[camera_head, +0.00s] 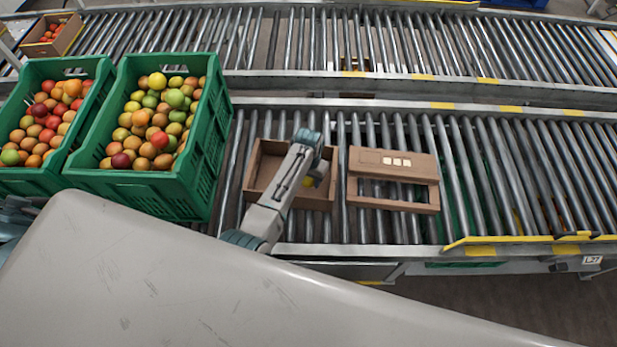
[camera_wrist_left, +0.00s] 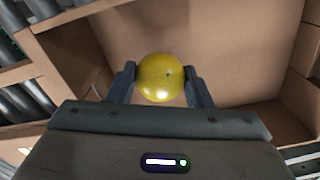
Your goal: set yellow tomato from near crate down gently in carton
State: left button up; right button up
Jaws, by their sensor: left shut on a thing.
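My left gripper (camera_wrist_left: 160,82) is shut on a yellow tomato (camera_wrist_left: 160,77), one finger on each side of it. The open brown carton (camera_head: 318,203) lies on the near roller conveyor, and my left arm reaches over it. A little of the yellow tomato (camera_head: 308,182) shows beside my wrist in the head view, over the carton. In the left wrist view the carton's inside (camera_wrist_left: 235,45) fills the background behind the tomato. I cannot tell whether the tomato touches the carton floor. My right gripper is not in view.
Two green crates (camera_head: 205,150) (camera_head: 25,182) full of mixed tomatoes stand left of the carton. A second brown carton (camera_head: 405,206) with an open window lies just right of it. The rollers farther right are clear. Another conveyor (camera_head: 400,50) runs behind.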

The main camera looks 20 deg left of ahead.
pick_arm(q)
jog(key=shift+f, duration=0.2)
jog(key=shift+f, duration=0.35)
dwell(0.4)
jog(key=o, duration=0.8)
jog(key=c, duration=0.3)
